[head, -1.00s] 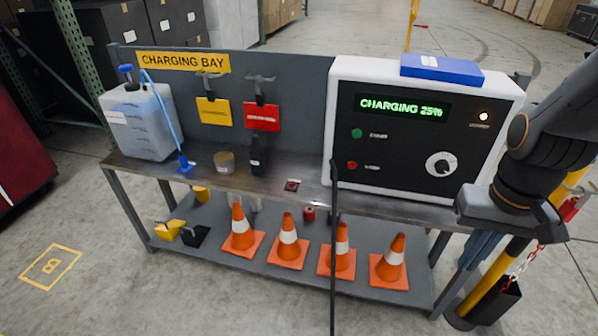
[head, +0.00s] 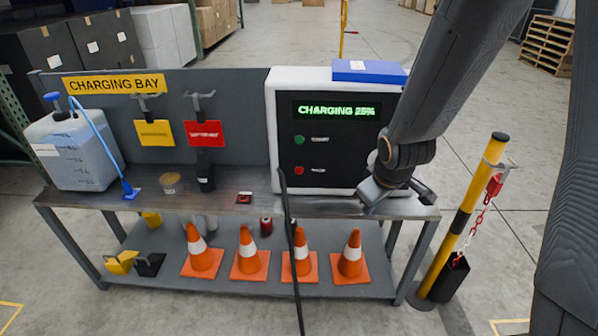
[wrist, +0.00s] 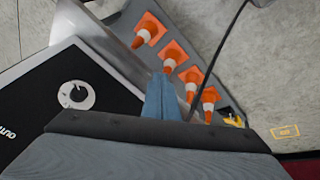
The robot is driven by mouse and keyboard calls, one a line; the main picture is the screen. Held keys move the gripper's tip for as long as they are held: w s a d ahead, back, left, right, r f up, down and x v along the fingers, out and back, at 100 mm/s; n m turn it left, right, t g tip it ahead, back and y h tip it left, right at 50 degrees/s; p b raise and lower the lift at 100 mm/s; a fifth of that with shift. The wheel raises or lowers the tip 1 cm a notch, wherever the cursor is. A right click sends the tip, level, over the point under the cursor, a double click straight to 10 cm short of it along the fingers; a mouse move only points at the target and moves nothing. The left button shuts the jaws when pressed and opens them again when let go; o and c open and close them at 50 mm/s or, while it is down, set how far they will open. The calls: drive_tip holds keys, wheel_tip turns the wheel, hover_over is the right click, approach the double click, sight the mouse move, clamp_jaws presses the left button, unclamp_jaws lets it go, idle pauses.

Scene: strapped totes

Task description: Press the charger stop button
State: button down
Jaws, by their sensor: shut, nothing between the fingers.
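The charger (head: 273,133) is a white box with a black front panel on the bench. Its green display (head: 337,111) reads CHARGING 25%. A green button (head: 299,139) sits above a red button (head: 299,170) on the left of the panel; their small labels are too blurred to read. My gripper (head: 368,203) is shut and empty, low in front of the charger's right side, right of the red button and apart from it. In the wrist view, the shut fingers (wrist: 158,98) point past the charger's white dial (wrist: 76,95). The buttons are outside that view.
The bench (head: 150,202) carries a jug (head: 75,150), with several orange cones (head: 249,255) on its lower shelf. A thin black cable or pole (head: 292,250) rises before the charger. A yellow post (head: 464,215) with a chain stands right. A blue box (head: 368,71) lies on the charger.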

drive_tip(key=w+a+f+n+t+y, duration=0.2)
drive_tip(key=w+a+f+n+y, duration=0.2)
drive_tip(key=w+a+n, duration=0.2)
drive_tip(key=w+a+f+n+t+y, duration=0.3)
drive_tip(key=w+a+n, duration=0.2)
drive_tip(key=a+n, duration=0.3)
drive_tip(key=a+p, duration=0.1)
drive_tip(key=a, duration=0.2)
drive_tip(key=shift+w+f+n+t+y, duration=0.3)
drive_tip(key=shift+w+f+y, duration=0.05)
drive_tip(key=shift+w+y, duration=0.05)
drive_tip(key=b, duration=0.3)
approach(299, 171)
drive_tip(key=w+a+f, duration=0.2)
drive_tip(key=a+f, duration=0.1)
drive_tip(key=a, duration=0.1)
drive_tip(key=shift+w+a+f, duration=0.2)
drive_tip(key=shift+a+f, duration=0.1)
drive_tip(key=shift+f, duration=0.1)
drive_tip(key=shift+w, duration=0.1)
idle(0.5)
drive_tip(key=shift+w, duration=0.35)
